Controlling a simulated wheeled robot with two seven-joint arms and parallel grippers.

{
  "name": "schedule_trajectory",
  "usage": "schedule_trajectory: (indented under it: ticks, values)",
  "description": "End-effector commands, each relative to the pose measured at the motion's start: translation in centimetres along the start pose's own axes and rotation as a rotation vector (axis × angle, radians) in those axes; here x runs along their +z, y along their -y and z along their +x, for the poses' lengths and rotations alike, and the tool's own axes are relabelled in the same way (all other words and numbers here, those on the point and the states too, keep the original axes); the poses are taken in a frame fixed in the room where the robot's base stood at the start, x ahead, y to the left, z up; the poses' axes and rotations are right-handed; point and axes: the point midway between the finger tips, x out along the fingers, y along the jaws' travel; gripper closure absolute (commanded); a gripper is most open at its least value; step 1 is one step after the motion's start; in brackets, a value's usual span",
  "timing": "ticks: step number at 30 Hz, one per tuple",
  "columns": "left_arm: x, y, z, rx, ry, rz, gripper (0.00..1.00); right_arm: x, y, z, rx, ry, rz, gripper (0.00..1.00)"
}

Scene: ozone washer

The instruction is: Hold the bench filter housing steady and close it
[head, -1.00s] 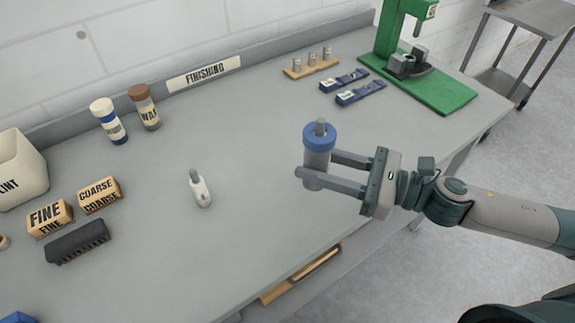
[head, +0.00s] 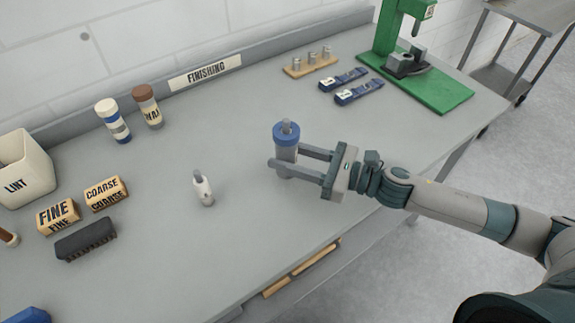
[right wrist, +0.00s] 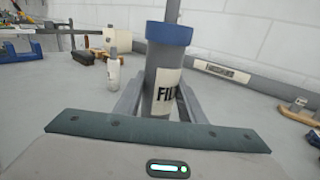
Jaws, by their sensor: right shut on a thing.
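The filter housing (head: 286,153) is a grey upright cylinder with a blue ring cap (head: 286,133) and a grey stem on top. My right gripper (head: 280,168) is shut on its body from the right, below the cap. In the right wrist view the housing (right wrist: 163,80) stands between the fingers, with a label reading "FIL", partly cut off by its curve. The blue cap (right wrist: 169,33) sits on its top; I cannot tell how tight it is. Whether the housing's base touches the bench is unclear. My left gripper is not in view.
A small white bottle (head: 203,188) stands left of the housing on the grey bench (head: 220,235). Sanding blocks, a dark brush (head: 86,239) and a lint bin (head: 25,172) are at left.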

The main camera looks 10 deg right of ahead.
Motion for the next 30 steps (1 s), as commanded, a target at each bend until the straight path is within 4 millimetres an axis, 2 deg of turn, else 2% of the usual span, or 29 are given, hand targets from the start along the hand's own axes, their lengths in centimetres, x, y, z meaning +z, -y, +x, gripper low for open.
schedule_trajectory:
  ticks: [12,25,26,28,30]
  values:
    - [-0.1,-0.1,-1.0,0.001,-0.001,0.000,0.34,-3.7,0.0,0.0,-0.001,0.001,0.002,1.00]
    - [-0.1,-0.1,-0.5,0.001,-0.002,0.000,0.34,-4.3,-0.1,0.0,0.000,0.001,0.000,1.00]
    - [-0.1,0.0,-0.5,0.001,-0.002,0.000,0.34,-4.4,-0.1,0.0,0.000,0.000,0.000,0.62]
    - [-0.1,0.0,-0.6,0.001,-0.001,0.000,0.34,-4.2,-0.1,0.0,0.000,-0.001,0.000,0.45]
    - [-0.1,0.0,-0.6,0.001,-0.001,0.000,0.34,-4.3,-0.1,0.0,0.000,-0.001,0.000,0.45]
